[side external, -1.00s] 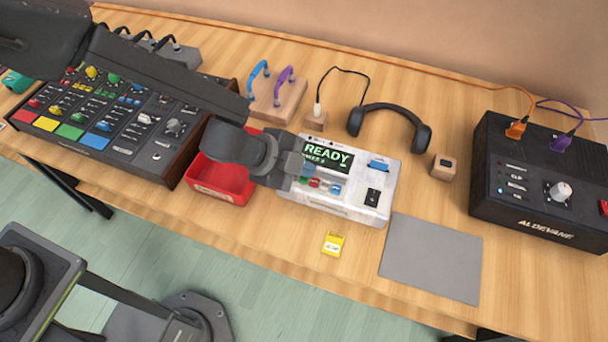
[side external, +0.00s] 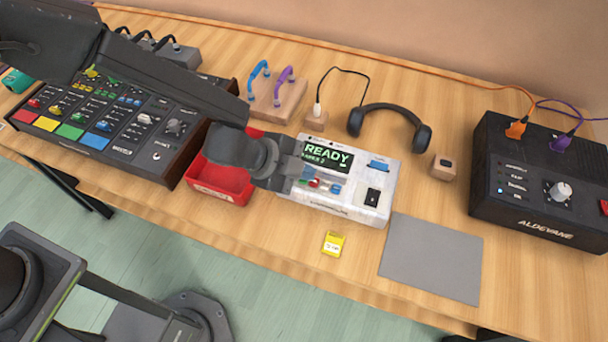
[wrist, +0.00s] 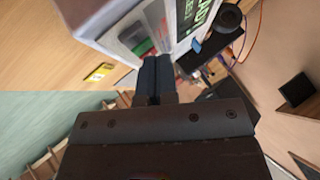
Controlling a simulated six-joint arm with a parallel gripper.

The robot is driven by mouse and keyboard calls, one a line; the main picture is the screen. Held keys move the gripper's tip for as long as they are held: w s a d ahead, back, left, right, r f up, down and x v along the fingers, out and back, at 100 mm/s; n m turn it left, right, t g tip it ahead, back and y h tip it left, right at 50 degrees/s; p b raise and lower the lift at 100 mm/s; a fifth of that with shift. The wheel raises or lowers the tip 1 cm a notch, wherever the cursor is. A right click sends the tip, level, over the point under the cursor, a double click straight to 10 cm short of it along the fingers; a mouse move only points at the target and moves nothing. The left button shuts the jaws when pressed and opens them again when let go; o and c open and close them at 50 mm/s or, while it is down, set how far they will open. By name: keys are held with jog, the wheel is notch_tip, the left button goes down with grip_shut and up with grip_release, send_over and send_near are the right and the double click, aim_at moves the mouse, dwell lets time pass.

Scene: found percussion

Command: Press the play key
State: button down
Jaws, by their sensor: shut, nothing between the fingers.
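The white player box (side external: 350,207) lies on the table with a lit screen (side external: 327,156) that reads READY. A row of small keys sits below the screen; a green key (side external: 303,181), a red key (side external: 314,183) and a blue key (side external: 336,188) show. Which one is play cannot be read. My gripper (side external: 293,178) is shut and empty at the box's left end, beside the green key. In the wrist view, my shut fingertips (wrist: 154,64) are close to the green key (wrist: 140,44); I cannot tell whether they touch. My gripper hides the box's left end.
A red tray (side external: 215,193) stands left of the box, under my wrist. A yellow cartridge (side external: 333,243) and a grey mat (side external: 430,258) lie in front. Headphones (side external: 388,112) and a small wooden block (side external: 443,167) are behind and right. A black mixer (side external: 110,115) stands left.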

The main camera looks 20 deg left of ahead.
aim_at(303, 181)
jog(key=shift+f, duration=0.2)
jog(key=shift+r, duration=0.75)
jog(key=shift+r, duration=2.5)
jog(key=shift+f, duration=0.1)
jog(key=shift+f, duration=2.2)
